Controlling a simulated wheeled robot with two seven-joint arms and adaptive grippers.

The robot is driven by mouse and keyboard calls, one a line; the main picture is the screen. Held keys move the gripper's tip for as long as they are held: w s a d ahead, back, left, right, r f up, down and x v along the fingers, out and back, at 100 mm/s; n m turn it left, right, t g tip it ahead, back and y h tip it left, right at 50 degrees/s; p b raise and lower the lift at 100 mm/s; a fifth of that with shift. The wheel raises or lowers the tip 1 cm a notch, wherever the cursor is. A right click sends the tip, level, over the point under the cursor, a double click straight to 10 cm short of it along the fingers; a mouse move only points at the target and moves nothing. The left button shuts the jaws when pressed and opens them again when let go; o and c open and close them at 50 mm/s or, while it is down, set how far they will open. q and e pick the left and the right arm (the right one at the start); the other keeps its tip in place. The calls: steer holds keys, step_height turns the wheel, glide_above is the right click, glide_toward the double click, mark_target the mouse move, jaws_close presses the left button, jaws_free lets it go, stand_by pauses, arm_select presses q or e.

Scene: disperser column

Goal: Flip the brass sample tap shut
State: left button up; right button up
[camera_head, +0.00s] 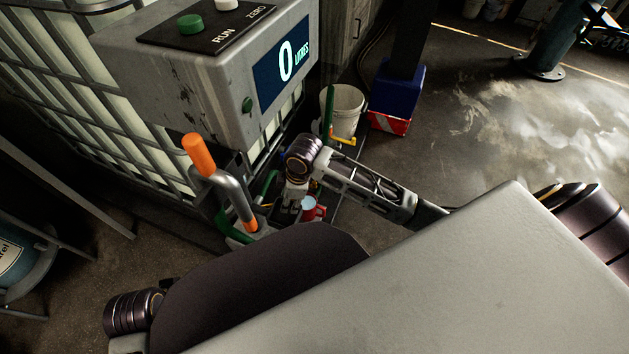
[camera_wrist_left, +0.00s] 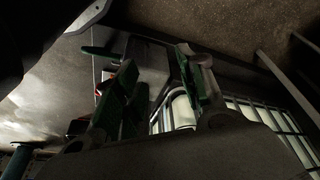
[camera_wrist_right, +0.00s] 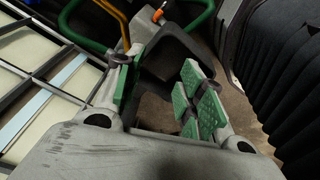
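The small yellow-brass handle (camera_head: 342,139) by the white bucket in the head view may be the brass sample tap; I cannot tell for sure. In the right wrist view a yellow bar (camera_wrist_right: 113,20) crosses the top left, beside a green pipe. My right gripper (camera_head: 292,203) points down below the meter box, close to a red cup (camera_head: 312,209). Its green-padded fingers (camera_wrist_right: 160,92) are apart, with nothing clearly held between them. My left gripper (camera_wrist_left: 160,88) shows its fingers apart in the left wrist view. I cannot make it out clearly in the head view.
A grey meter box (camera_head: 195,85) with a display reading 0 litres stands before a caged tank (camera_head: 95,120). An orange-handled lever (camera_head: 200,155) rises in front. A white bucket (camera_head: 346,101) and a blue-and-red block (camera_head: 395,95) stand behind. The floor at right is open.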

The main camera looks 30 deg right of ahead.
steer(key=shift+w+d+n, duration=0.4)
steer(key=shift+w+d, duration=0.2)
steer(key=shift+w, duration=0.15)
step_height(320, 180, up, 3)
steer(key=n+g+h, duration=0.2)
glide_above(315, 182)
steer(key=a, duration=0.1)
arm_select(q)
steer(key=shift+s+d+f, duration=0.15)
steer(key=shift+d+f, duration=0.4)
steer(key=shift+d, duration=0.05)
steer(key=shift+s+d+f, duration=0.15)
steer(key=shift+d+f, duration=0.4)
arm_select(e)
steer(key=shift+d+r, duration=0.4)
steer(key=shift+d, duration=0.05)
arm_select(q)
steer(key=shift+h, duration=0.3)
arm_select(e)
steer(key=shift+f, duration=0.15)
arm_select(q)
step_height(315, 182, down, 8)
steer(key=w+d+t+h+b, duration=0.1)
steer(key=d+b, duration=0.2)
steer(key=b, duration=0.2)
steer(key=shift+w+t+h, duration=0.15)
steer(key=shift+t+h, duration=0.15)
steer(key=shift+t, duration=0.1)
arm_select(e)
steer(key=shift+f, duration=6.8)
